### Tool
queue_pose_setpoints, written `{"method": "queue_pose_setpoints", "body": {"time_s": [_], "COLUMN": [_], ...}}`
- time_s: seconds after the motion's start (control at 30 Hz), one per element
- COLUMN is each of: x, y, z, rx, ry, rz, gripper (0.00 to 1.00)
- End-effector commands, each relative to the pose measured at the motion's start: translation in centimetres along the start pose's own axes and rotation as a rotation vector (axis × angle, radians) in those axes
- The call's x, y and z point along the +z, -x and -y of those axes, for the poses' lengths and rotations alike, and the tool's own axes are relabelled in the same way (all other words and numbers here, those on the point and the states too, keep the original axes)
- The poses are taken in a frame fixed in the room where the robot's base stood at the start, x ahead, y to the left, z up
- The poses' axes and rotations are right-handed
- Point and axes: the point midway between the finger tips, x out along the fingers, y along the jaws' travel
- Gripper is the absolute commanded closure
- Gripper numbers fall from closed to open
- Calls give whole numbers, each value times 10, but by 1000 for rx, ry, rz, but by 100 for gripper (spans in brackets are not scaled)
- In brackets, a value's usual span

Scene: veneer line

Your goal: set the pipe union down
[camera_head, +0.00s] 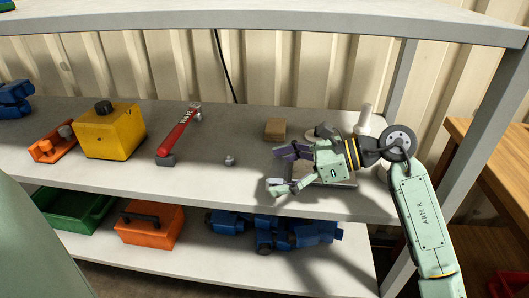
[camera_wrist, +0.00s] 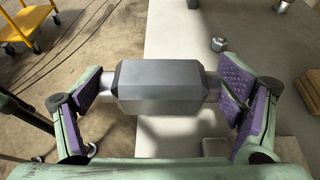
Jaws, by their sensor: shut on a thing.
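The pipe union (camera_wrist: 160,88) is a grey metal piece with a faceted middle and narrower round ends, lying crosswise in the wrist view. My gripper (camera_wrist: 163,100) is shut on it, with purple finger pads at its two ends. In the wrist view the union hangs across the front edge of the shelf, floor to its left and shelf top to its right. In the head view my gripper (camera_head: 282,169) is over the front right part of the upper grey shelf (camera_head: 210,186); the union is not clearly seen there. Its height above the shelf is hard to judge.
Bare shelf lies around the small fitting.

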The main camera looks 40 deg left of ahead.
Motion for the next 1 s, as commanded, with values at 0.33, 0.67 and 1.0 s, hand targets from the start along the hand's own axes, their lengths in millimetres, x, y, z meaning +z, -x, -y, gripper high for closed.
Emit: {"method": "queue_pose_setpoints", "body": {"time_s": [0.33, 0.67, 1.0], "x": [14, 2, -22], "y": [-40, -52, -61], "z": [74, 88, 89], "rx": [1, -1, -3], "ry": [-1, -3, 0], "rz": [2, 4, 1], "gripper": [55, 55, 55]}}
